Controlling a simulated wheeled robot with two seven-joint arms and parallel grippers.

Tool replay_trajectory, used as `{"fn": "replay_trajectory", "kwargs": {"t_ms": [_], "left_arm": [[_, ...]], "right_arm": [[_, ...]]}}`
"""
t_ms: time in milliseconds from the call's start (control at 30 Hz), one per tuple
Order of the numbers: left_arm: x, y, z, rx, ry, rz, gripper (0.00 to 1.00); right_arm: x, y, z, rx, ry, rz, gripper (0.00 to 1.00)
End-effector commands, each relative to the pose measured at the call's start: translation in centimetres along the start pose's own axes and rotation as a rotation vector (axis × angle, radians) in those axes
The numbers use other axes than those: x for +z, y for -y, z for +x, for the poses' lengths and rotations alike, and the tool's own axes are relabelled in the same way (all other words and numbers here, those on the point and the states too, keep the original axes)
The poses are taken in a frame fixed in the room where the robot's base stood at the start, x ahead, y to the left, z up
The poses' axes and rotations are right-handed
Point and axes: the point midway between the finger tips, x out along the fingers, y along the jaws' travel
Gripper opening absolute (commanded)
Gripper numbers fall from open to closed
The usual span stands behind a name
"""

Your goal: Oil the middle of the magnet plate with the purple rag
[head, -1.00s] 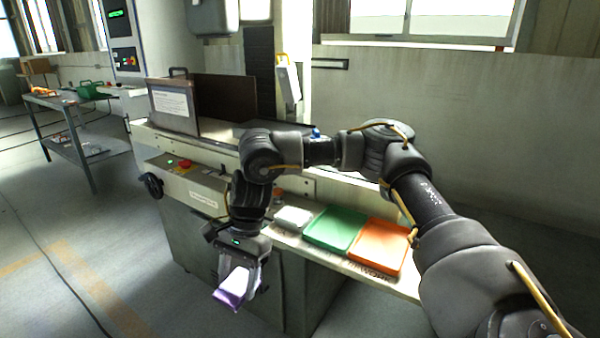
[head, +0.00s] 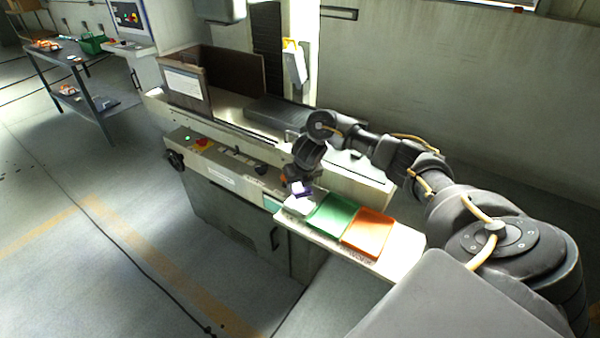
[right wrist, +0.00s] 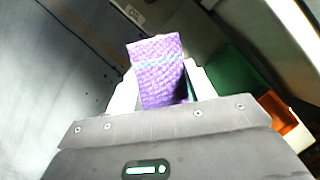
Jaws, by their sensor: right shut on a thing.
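The purple rag (right wrist: 158,70), with a pale blue stripe, stands folded between the two light fingers of my right gripper (right wrist: 162,92) in the right wrist view. In the head view the right gripper (head: 299,184) is shut on the rag (head: 303,191), over the near shelf by the white tray. The arm hides part of the gripper. A flat dark grey slab, seemingly the magnet plate (head: 280,114), lies on the machine's bed, behind and left of the gripper and apart from it. The wrist partly covers its right end. My left gripper is not in view.
On the shelf sit a white tray (head: 298,206), a green tray (head: 333,213) and an orange tray (head: 368,233). A brown upright guard (head: 235,72) stands left of the slab. A white yellow-topped item (head: 295,62) hangs behind.

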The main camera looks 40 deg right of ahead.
Motion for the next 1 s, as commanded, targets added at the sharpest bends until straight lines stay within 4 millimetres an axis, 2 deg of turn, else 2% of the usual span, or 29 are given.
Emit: {"fn": "replay_trajectory", "kwargs": {"t_ms": [267,800,1000], "left_arm": [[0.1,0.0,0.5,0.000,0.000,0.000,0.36],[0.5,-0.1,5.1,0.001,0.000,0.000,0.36],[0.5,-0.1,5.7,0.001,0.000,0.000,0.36]], "right_arm": [[-0.2,0.1,0.5,-0.001,0.000,0.005,0.35],[-2.1,0.0,5.1,-0.001,0.000,0.002,0.35],[-2.3,0.0,5.7,-0.001,0.000,0.002,0.35]]}}
